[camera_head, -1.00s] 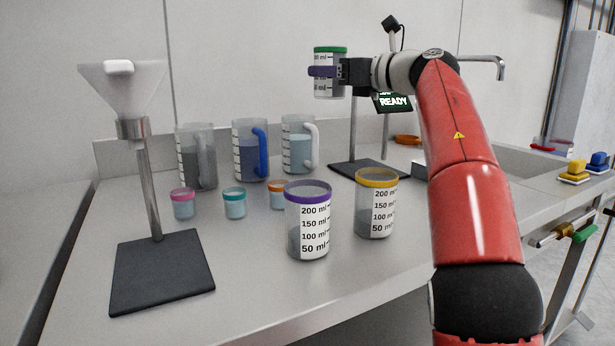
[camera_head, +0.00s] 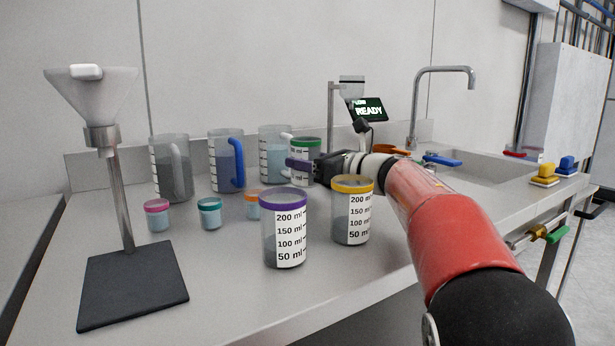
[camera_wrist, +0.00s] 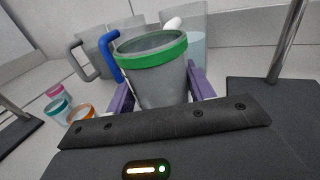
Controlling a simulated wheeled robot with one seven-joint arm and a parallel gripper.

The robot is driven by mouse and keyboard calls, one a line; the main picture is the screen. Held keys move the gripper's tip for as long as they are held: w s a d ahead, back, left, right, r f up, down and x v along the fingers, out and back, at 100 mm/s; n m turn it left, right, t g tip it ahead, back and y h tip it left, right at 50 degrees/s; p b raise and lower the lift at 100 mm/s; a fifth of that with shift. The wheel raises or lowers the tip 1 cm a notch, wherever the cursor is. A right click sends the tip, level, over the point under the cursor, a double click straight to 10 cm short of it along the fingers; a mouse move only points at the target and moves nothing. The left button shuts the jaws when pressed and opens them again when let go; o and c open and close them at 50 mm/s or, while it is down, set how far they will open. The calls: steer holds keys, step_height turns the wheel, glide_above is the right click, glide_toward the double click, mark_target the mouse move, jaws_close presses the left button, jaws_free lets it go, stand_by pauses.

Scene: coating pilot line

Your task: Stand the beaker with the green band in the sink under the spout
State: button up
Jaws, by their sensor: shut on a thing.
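The beaker with the green band (camera_head: 304,150) is in my gripper (camera_head: 300,165), between its purple fingers, in front of the clear jug with the white handle. In the wrist view the beaker (camera_wrist: 160,80) is roughly upright with an open rim, and the fingers (camera_wrist: 163,92) lie on both sides of it. Its base is hidden, so I cannot tell whether it touches the counter. The sink (camera_head: 465,166) is at the right of the counter. The beaker is left of the sink.
A purple-banded beaker (camera_head: 284,230) and a yellow-banded beaker (camera_head: 351,212) stand near the front edge. Several jugs, including a blue-handled one (camera_head: 226,162), and small cups stand left. A funnel stand (camera_head: 135,285) is far left. A READY display (camera_head: 369,110) stands behind my arm.

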mark_target(307, 174)
steer(key=shift+f, duration=1.5)
steer(key=shift+f+b, duration=0.2)
steer(key=shift+b, duration=0.1)
steer(key=o, duration=1)
steer(key=shift+r, duration=0.1)
